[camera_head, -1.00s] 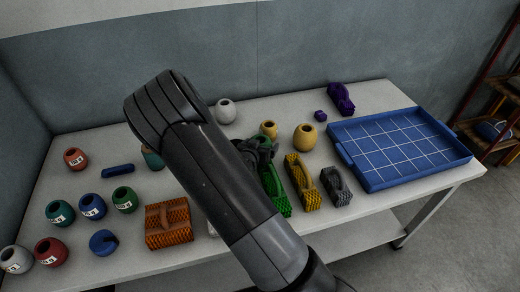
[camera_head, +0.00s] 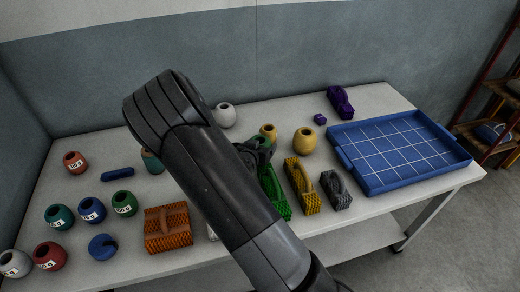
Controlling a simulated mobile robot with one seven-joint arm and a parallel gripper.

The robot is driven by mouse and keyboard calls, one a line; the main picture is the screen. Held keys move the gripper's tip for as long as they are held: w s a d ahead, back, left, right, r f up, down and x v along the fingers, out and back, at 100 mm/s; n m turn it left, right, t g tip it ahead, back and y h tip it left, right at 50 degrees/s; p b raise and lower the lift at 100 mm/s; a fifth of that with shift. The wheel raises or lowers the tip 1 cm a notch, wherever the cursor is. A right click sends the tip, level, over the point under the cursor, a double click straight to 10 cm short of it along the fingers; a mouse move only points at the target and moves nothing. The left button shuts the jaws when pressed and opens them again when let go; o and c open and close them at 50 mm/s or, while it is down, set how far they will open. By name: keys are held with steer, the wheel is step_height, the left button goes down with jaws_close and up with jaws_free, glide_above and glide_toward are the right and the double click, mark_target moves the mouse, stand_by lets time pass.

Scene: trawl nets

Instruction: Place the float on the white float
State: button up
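The floats are small barrel shapes with a dark hole on top. A white float (camera_head: 224,116) stands upright at the back of the table, just behind my arm. A second whitish float (camera_head: 15,264) with a label is at the front left corner. Two yellow floats, a smaller one (camera_head: 268,131) and a larger one (camera_head: 304,141), stand right of my arm. My gripper (camera_head: 258,152) is beside the smaller yellow float and above the green net bundle. My arm hides much of it; its fingers cannot be made out. A teal float (camera_head: 151,163) is partly hidden behind my arm.
Labelled red (camera_head: 75,162), green (camera_head: 124,203) and blue (camera_head: 92,209) floats stand at left. Orange (camera_head: 168,228), green (camera_head: 275,193), yellow (camera_head: 302,187) and grey (camera_head: 335,190) net bundles lie in front. A blue gridded tray (camera_head: 350,163) fills the right. A purple bundle (camera_head: 340,101) lies behind.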

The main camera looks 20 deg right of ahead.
step_height(320, 180, up, 3)
steer(key=shift+f, duration=0.1)
steer(key=s+d+r, duration=0.6)
steer(key=d+r, duration=0.1)
steer(key=d, duration=0.2)
steer(key=w+a+r+n+t+y, duration=0.15)
steer(key=w+a+r, duration=0.3)
steer(key=w, duration=0.85)
steer(key=w+a+r+n+t+y, duration=0.1)
steer(key=w+a+r+n+y, duration=0.3)
steer(key=w, duration=0.8)
steer(key=m, duration=0.1)
glide_above(224, 105)
step_height(224, 105, down, 6)
steer(key=shift+a+f+h, duration=0.1)
steer(key=shift+f+h, duration=0.15)
steer(key=shift+f, duration=1.6)
